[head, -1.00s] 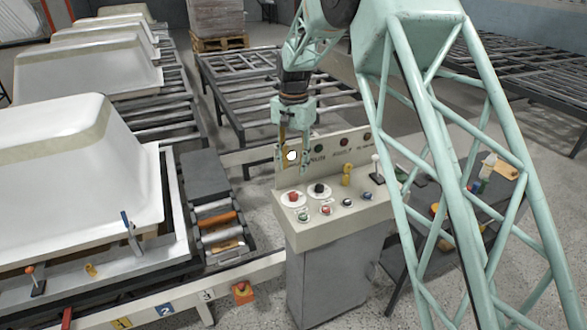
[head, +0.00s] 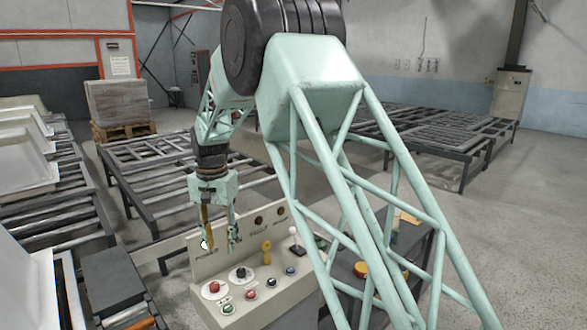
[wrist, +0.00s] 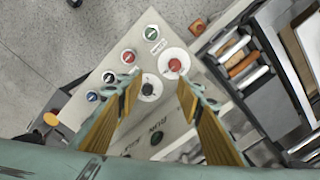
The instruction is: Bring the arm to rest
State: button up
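My gripper (head: 219,244) hangs at the end of my pale green arm, pointing down above the grey control panel (head: 262,298). Its two yellow-padded fingers stand apart with nothing between them, and the gap also shows in the wrist view (wrist: 159,90). Beneath it are a red button (head: 214,288) and a black knob (head: 241,273), each on a white disc. In the wrist view the red button (wrist: 175,65) and the black knob (wrist: 149,89) show near the fingertips. Contact with the panel's upright back plate cannot be told.
Roller conveyors (head: 150,165) stand behind the panel, with more (head: 440,135) at the back right. White tub shells (head: 25,290) line the left. A dark table (head: 350,268) with small items adjoins the panel. Open floor (head: 500,230) lies at the right.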

jog(key=s+d+r+t+b, duration=0.1)
jog(key=s+d+r, duration=0.55)
jog(key=d, duration=0.35)
jog(key=s+d+r+b, duration=0.1)
jog(key=s+d+r, duration=0.5)
jog(key=d+r, duration=0.25)
jog(key=s+d+r+t+b, duration=0.1)
jog(key=s+d+r, duration=0.55)
jog(key=d, duration=0.35)
jog(key=s+d+r+n, duration=0.1)
jog(key=s+d, duration=0.9)
jog(key=s, duration=0.5)
jog(key=s+d+f+t+b, duration=0.1)
jog(key=s+d+f, duration=0.1)
jog(key=s, duration=0.7)
jog(key=s+d+f+b, duration=0.1)
jog(key=s+d+f, duration=0.2)
jog(key=s, duration=0.6)
jog(key=shift+s+d+f+n+t, duration=0.15)
jog(key=shift+d+f+n+t, duration=0.15)
jog(key=shift+d+n+t, duration=0.15)
